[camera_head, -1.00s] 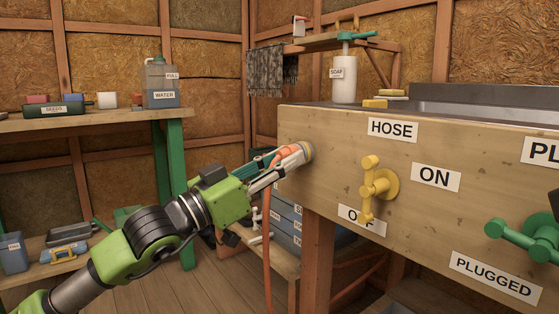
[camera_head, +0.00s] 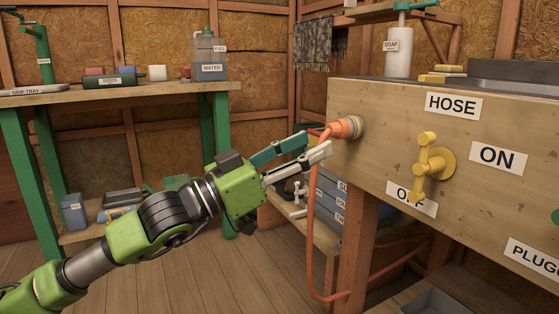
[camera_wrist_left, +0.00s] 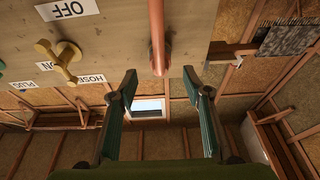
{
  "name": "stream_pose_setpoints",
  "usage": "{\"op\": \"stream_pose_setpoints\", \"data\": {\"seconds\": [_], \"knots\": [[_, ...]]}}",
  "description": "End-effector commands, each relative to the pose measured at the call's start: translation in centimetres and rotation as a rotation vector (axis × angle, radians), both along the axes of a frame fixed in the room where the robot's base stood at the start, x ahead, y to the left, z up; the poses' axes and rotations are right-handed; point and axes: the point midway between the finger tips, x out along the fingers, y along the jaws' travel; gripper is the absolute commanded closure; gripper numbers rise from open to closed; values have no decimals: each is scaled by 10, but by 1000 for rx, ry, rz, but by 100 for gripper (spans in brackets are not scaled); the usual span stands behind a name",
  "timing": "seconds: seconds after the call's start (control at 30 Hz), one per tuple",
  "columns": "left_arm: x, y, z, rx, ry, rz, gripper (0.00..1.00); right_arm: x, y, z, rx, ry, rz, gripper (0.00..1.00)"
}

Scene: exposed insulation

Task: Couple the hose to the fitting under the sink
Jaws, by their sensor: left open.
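The orange hose (camera_head: 316,215) hangs from the left end of the wooden sink front, and its thick end meets the round yellowish fitting (camera_head: 357,127) beside the HOSE label. In the left wrist view the hose (camera_wrist_left: 157,35) runs down the picture to its end, which hides the fitting. My right gripper is not in view.
A yellow valve handle (camera_head: 432,162) stands out from the sink front between the ON and OFF labels. A wooden shelf (camera_head: 150,94) with a water jug (camera_head: 209,58) is at the left. Grey bins (camera_head: 343,195) sit below the sink's left end. The floor at left is clear.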

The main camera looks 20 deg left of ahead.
Motion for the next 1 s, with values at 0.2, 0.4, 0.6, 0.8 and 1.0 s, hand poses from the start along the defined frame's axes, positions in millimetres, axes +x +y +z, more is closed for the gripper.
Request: {"op": "stream_pose_setpoints", "data": {"seconds": [0.2,0.4,0.6,0.8,1.0], "knots": [[-15,15,-9,0,4,5,55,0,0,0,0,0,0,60],[-26,23,-13,-3,3,4,55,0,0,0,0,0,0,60],[-35,30,-16,-4,3,5,55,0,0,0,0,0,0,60],[-41,34,-17,-2,1,4,55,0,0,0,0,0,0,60],[-44,34,-17,0,-1,0,55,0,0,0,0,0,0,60]]}}
